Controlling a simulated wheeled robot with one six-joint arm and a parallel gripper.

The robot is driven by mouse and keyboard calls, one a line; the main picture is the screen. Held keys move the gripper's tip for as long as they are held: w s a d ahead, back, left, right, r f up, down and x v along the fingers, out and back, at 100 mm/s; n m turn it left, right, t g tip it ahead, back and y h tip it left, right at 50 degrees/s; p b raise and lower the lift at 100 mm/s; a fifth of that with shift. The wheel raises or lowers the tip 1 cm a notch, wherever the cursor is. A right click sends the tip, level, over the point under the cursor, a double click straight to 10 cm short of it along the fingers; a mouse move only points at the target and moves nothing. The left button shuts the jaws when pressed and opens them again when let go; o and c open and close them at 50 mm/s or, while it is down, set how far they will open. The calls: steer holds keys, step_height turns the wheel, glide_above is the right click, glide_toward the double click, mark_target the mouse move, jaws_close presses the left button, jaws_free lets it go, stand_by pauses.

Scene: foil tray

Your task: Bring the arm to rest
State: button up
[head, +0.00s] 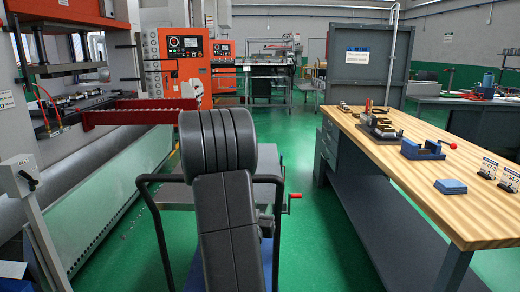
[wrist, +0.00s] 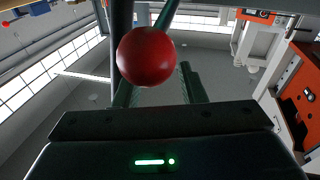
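My gripper's dark body, with a green light strip, fills the bottom of the wrist view. Dark upright shapes rise beyond it, but I cannot tell which of them are fingers or how far apart they stand. A red ball-shaped knob (wrist: 146,57) shows large just above the body, with a dark rod behind it. I cannot tell whether it touches the gripper. In the head view my grey arm links stand upright in the middle, and my gripper is hidden or out of frame. No foil tray is seen.
A wooden workbench (head: 440,203) on the right carries a blue vise (head: 422,150), a blue block (head: 451,187) and small signs. A cart with a dark handle (head: 150,192) and a red crank knob (head: 296,196) stands around my arm. An orange machine (head: 184,52) is behind. Green floor lies between.

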steer(key=shift+w+r+g+p, duration=0.35)
steer(key=shift+r+g+p, duration=0.2)
steer(key=shift+p, duration=1.45)
steer(key=shift+s+a+f, duration=0.15)
steer(key=shift+s, duration=0.25)
steer(key=shift+s+a+f, duration=0.1)
steer(key=shift+s+f, duration=0.05)
steer(key=shift+s, duration=0.2)
steer(key=shift+s+a, duration=0.15)
steer(key=shift+s, duration=0.45)
